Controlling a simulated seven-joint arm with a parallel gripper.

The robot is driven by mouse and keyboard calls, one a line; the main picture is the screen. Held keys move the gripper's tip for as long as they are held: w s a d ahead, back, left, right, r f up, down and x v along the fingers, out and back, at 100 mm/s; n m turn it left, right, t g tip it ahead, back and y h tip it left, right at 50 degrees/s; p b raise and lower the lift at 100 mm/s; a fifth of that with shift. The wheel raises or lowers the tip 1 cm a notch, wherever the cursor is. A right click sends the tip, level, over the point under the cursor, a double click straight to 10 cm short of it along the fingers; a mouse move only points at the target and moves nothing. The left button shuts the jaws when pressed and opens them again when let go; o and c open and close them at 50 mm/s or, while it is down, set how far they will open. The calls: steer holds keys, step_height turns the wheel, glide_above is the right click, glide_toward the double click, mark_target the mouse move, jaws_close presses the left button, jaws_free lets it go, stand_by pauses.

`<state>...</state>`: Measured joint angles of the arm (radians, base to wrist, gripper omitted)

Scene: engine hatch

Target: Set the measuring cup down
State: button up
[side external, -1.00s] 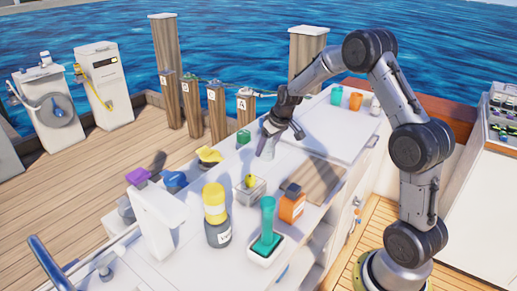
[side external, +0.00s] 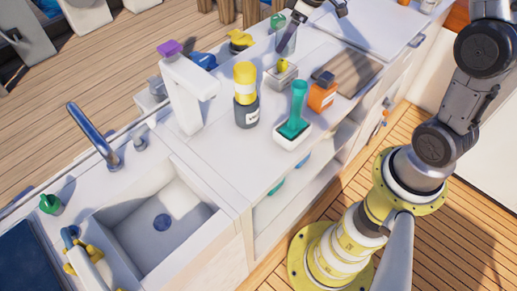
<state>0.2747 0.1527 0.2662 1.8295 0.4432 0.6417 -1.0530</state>
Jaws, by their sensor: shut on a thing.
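The measuring cup (side external: 287,45) looks like a small clear grey vessel near the top of the side view. It is upright, at or just above the white counter (side external: 225,130); I cannot tell whether its base touches. My gripper (side external: 291,30) is at the cup from above, shut on it. The fingers partly cover the cup, and the upper part of my arm is cut off by the top edge of the picture.
Close to the cup are a small tray with a yellow item (side external: 282,72), a yellow-topped dark bottle (side external: 246,98), an orange container (side external: 322,94) and a green-handled brush in a white dish (side external: 293,125). A wooden board (side external: 346,68) lies right. The sink (side external: 160,220) is at lower left.

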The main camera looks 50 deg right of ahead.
steer(key=s+a+r+n+g+y, duration=0.1)
steer(key=s+a+r+n, duration=0.1)
steer(key=a+n, duration=0.45)
steer(key=s+a+r+n+g+y, duration=0.1)
steer(key=s+a+r+n+g, duration=0.15)
steer(key=a, duration=0.65)
steer(key=shift+s+a+f+m+t+h, duration=0.5)
steer(key=shift+s+a+f+m, duration=0.9)
steer(key=shift+f, duration=2.1)
steer(key=shift+s+a+f+m+t+h, duration=0.25)
steer(key=shift+s+a+f+m+t, duration=0.55)
steer(key=shift+f+m, duration=1.9)
steer(key=shift+s+a+f+m+t+h, duration=0.4)
steer(key=shift+s+a+f+m, duration=0.6)
steer(key=shift+f, duration=3.35)
steer(key=shift+s+a, duration=0.15)
steer(key=shift+a, duration=0.1)
steer(key=o, duration=1.4)
steer(key=shift+f, duration=0.1)
